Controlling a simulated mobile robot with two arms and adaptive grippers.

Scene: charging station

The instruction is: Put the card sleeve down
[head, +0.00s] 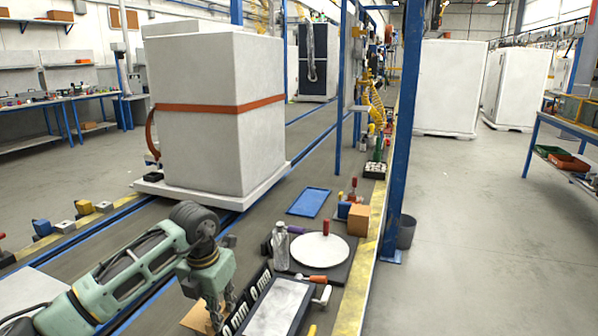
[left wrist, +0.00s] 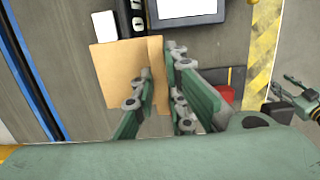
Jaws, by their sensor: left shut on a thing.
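My left gripper (head: 224,308) is low at the front of the head view, pointing down. In the left wrist view, my left gripper (left wrist: 158,85) is shut on a tan card sleeve (left wrist: 119,72). The sleeve's flat face spreads left of the fingers, and an edge stands between them. In the head view only a small part of the sleeve (head: 198,318) shows beside the fingers. I cannot tell whether it touches the surface below. My right gripper (left wrist: 284,84) shows small at the right edge of the left wrist view, with its fingers apart.
A dark tray with a pale panel (head: 279,305) and a black strip with white lettering (head: 247,300) lie close right of the gripper.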

